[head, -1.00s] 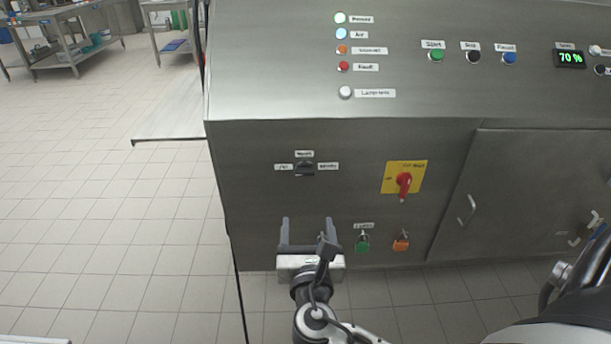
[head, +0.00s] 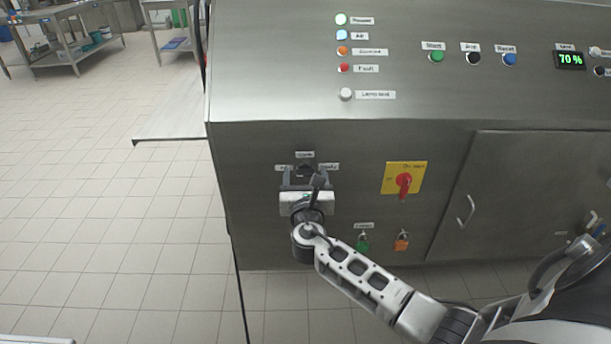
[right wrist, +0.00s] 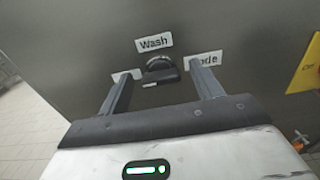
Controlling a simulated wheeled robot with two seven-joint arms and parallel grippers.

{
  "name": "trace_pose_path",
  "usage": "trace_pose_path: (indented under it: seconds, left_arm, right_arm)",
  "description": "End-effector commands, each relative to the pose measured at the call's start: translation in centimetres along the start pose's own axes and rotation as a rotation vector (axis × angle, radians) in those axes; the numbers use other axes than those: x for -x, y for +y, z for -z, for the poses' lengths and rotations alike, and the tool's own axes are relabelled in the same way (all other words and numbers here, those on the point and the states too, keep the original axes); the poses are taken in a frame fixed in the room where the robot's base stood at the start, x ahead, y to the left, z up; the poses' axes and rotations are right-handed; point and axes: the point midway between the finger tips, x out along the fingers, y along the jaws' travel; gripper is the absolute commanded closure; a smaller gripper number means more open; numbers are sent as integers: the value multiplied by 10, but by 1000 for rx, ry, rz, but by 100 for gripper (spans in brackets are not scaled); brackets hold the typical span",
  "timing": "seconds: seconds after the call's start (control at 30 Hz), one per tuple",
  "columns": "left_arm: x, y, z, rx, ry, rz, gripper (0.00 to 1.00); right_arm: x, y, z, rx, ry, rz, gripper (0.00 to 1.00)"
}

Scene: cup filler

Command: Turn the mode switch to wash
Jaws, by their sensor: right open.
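The mode switch is a small black knob (right wrist: 163,71) on the steel front panel, also seen in the head view (head: 305,170). A white "Wash" label (right wrist: 154,42) is directly above it. One label sits at its left (right wrist: 127,76) and one at its right (right wrist: 204,58), both partly covered by my fingers. My right gripper (head: 306,174) is open, its two fingers reaching toward the panel on either side of the knob. I cannot tell whether they touch it. A pale mark shows on the knob's lower left; its exact setting is hard to read. My left gripper is not in view.
A red rotary switch on a yellow plate (head: 404,179) is right of the knob. A cabinet door with a handle (head: 465,209) is further right. Open tiled floor (head: 120,240) lies left.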

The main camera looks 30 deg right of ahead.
Motion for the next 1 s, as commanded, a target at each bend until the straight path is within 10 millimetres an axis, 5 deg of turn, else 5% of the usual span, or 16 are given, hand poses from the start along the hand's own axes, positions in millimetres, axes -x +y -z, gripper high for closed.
trace_pose_path:
  seconds: [0.3,0.47,1.0]
  left_arm:
    - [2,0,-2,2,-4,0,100]
    - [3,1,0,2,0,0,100]
    - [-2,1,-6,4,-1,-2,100]
  right_arm:
    - [-3,0,0,0,1,0,35]
    - [-2,0,0,1,1,0,79]
    - [-2,-1,2,-126,1,0,79]
